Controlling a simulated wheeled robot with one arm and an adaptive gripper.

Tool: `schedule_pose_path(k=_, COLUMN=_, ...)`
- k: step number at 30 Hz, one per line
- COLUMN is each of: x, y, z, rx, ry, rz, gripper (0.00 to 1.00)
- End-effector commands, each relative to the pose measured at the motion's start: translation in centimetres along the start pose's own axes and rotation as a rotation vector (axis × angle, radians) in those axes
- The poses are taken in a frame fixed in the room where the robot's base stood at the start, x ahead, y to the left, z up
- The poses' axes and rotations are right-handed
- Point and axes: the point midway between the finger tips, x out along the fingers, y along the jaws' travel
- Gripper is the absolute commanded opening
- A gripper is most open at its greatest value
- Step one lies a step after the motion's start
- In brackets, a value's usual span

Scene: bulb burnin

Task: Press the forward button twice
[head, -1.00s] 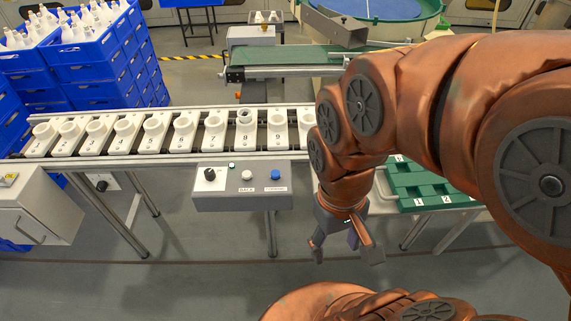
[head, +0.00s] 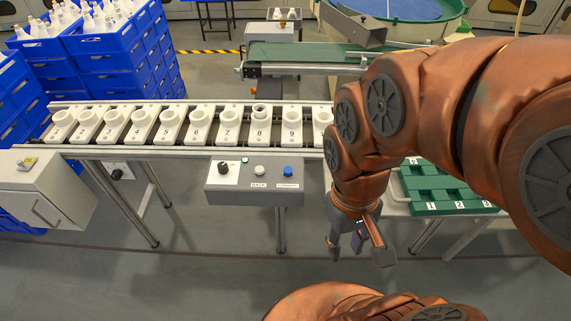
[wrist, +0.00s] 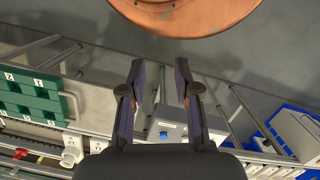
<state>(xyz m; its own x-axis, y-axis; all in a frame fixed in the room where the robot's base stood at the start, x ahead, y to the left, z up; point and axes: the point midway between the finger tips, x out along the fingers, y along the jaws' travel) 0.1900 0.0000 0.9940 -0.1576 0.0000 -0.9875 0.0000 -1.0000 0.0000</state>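The grey control box (head: 240,195) stands at the front edge of the conveyor in the head view. On its top are a black knob (head: 223,169), a white button (head: 260,171) labelled BACK and a blue button (head: 287,171) with a label too small to read surely. My gripper (head: 358,252) hangs pointing down, to the right of the box and apart from it. Its fingers are spread, with nothing between them. In the wrist view my gripper (wrist: 160,68) is open and empty, and the blue button (wrist: 164,134) shows between the fingers.
A green numbered tray (head: 445,190) lies at the right. A grey cabinet (head: 50,190) stands at the left. Blue crates (head: 110,65) are stacked behind. The floor in front is free.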

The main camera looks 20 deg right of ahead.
Motion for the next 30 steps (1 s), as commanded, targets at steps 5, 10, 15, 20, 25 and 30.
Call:
schedule_pose_path(k=5, x=0.00, y=0.00, z=0.00, rx=0.000, ry=0.000, rz=0.000, gripper=0.10)
schedule_pose_path(k=10, x=0.00, y=0.00, z=0.00, rx=0.000, ry=0.000, rz=0.000, gripper=0.00)
schedule_pose_path(k=15, x=0.00, y=0.00, z=0.00, rx=0.000, ry=0.000, rz=0.000, gripper=0.00)
schedule_pose_path(k=20, x=0.00, y=0.00, z=0.00, rx=0.000, ry=0.000, rz=0.000, gripper=0.00)
schedule_pose_path(k=25, x=0.00, y=0.00, z=0.00, rx=0.000, ry=0.000, rz=0.000, gripper=0.00)
schedule_pose_path(k=30, x=0.00, y=0.00, z=0.00, rx=0.000, ry=0.000, rz=0.000, gripper=0.00)
